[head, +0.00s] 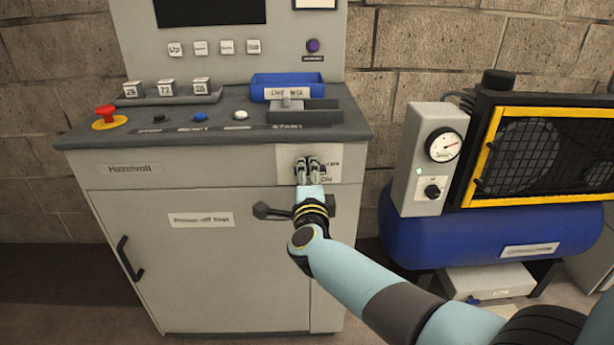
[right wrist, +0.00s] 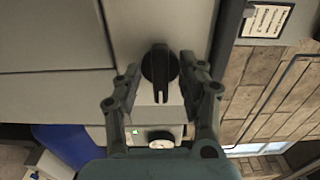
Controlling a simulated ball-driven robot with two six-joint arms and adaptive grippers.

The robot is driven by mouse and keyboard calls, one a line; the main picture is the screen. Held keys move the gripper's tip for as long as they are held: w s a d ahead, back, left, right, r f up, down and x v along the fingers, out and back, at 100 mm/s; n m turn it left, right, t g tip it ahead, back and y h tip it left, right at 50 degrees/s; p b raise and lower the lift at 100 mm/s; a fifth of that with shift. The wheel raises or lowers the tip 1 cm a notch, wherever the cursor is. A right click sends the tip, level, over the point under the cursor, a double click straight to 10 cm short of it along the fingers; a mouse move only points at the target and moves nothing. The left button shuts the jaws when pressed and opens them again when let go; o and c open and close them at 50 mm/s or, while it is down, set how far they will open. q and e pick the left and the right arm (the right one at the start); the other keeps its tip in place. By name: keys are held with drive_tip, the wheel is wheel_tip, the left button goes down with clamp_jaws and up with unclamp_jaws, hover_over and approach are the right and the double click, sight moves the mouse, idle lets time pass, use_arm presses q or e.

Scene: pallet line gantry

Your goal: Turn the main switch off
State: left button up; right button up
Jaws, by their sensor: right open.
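The main switch is a black rotary knob (right wrist: 160,68) with a raised grip bar, on a light panel of the grey cabinet; the bar runs up and down in the right wrist view. My right gripper (right wrist: 161,74) is open, with one finger on each side of the knob; I cannot tell whether either finger touches it. In the head view my right gripper (head: 309,164) is in front of the switch plate (head: 288,159) and hides the knob. Part of the plate's lettering shows to its right. My left gripper is not in view.
The cabinet's worktop edge (head: 215,143) juts out above the gripper, with a red stop button (head: 106,113) and a blue tray (head: 287,81) on it. A black door handle (head: 127,259) sticks out below left. A blue compressor (head: 470,225) with a gauge stands to the right.

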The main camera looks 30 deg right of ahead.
drive_tip(key=v, duration=1.2)
drive_tip(key=shift+w+f, duration=0.1)
drive_tip(key=s+f+n+g+y, duration=0.35)
drive_tip(key=s+f+n, duration=0.5)
drive_tip(key=f, duration=0.55)
drive_tip(key=s+f+n+g+y, duration=0.2)
drive_tip(key=s+f+n+y, duration=0.2)
drive_tip(key=s+f+n, duration=0.8)
drive_tip(key=s+d+f+n+g, duration=0.1)
drive_tip(key=s+f+n+g, duration=0.1)
drive_tip(key=s+f+g, duration=0.2)
drive_tip(key=s+d+f+n+g, duration=0.1)
drive_tip(key=s+f+g, duration=0.4)
drive_tip(key=s, duration=1.5)
wheel_tip(320, 180, down, 6)
drive_tip(key=shift+s+r+n+y, duration=0.1)
drive_tip(key=shift+s+n+y, duration=0.25)
drive_tip(key=shift+n+y, duration=0.15)
